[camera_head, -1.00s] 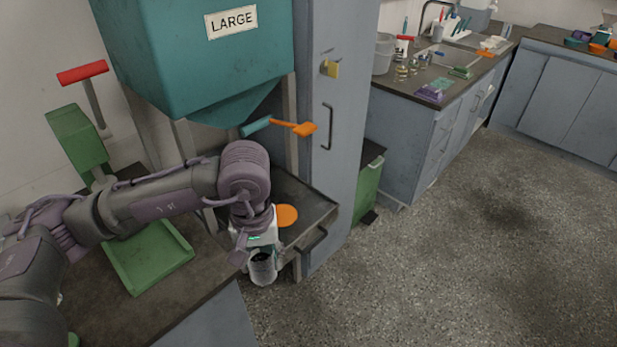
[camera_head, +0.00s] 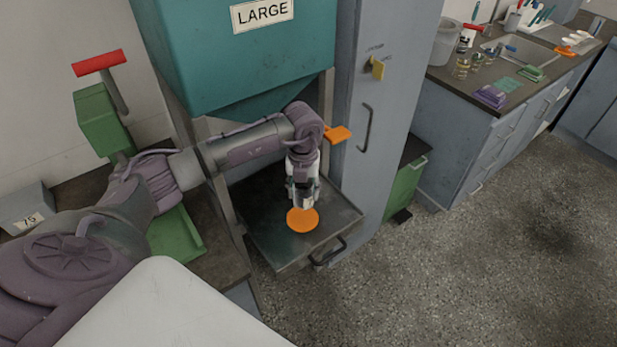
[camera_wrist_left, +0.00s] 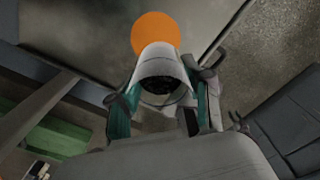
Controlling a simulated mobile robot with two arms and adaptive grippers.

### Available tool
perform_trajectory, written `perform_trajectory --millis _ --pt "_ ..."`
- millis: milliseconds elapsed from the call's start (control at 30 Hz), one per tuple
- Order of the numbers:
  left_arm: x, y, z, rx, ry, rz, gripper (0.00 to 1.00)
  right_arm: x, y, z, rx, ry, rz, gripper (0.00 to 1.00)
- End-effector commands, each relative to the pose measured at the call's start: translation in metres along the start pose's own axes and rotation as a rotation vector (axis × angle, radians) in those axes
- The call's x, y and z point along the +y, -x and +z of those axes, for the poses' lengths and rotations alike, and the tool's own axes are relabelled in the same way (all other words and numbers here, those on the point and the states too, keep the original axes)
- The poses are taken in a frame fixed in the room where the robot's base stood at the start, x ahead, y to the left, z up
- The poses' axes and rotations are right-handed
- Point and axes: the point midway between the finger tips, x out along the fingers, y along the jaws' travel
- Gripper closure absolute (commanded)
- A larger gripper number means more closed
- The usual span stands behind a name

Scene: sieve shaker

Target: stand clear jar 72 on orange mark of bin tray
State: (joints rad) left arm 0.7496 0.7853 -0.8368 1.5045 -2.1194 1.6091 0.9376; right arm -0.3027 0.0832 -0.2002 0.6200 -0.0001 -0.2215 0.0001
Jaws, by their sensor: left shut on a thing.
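The bin tray (camera_head: 268,240) is a dark pulled-out drawer below the teal bin. Its round orange mark (camera_head: 303,219) lies near the front and also shows in the left wrist view (camera_wrist_left: 155,33). My left gripper (camera_head: 302,192) is shut on the clear jar (camera_head: 303,202), just behind and above the mark in the head view. In the left wrist view the jar (camera_wrist_left: 160,70) sits between the green-padded fingers, with dark contents inside. Its lower end overlaps the near edge of the mark. I cannot tell whether the jar touches the tray. The number on it is not readable. My right gripper is not in view.
The teal bin marked LARGE (camera_head: 235,60) hangs over the tray's back, with an orange lever (camera_head: 339,134) beside my arm. A blue-grey cabinet (camera_head: 375,120) stands right of the tray. A green scale-like device (camera_head: 101,122) stands left. Floor at right is clear.

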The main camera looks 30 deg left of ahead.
Motion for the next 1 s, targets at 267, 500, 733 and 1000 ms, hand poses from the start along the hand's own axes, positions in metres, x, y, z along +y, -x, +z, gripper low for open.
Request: perform_trajectory --millis 267,500,733,1000 --pt "0.008 -0.009 0.006 -0.001 0.180 -0.001 0.96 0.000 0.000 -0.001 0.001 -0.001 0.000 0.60" --pt "0.007 -0.023 0.006 0.000 0.178 -0.001 0.96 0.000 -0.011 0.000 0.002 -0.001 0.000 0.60" --pt "0.007 -0.044 0.005 0.000 0.176 -0.001 0.96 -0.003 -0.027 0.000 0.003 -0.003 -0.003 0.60" --pt "0.007 -0.057 0.006 -0.001 0.175 -0.002 0.96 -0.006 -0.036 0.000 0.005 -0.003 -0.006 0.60"
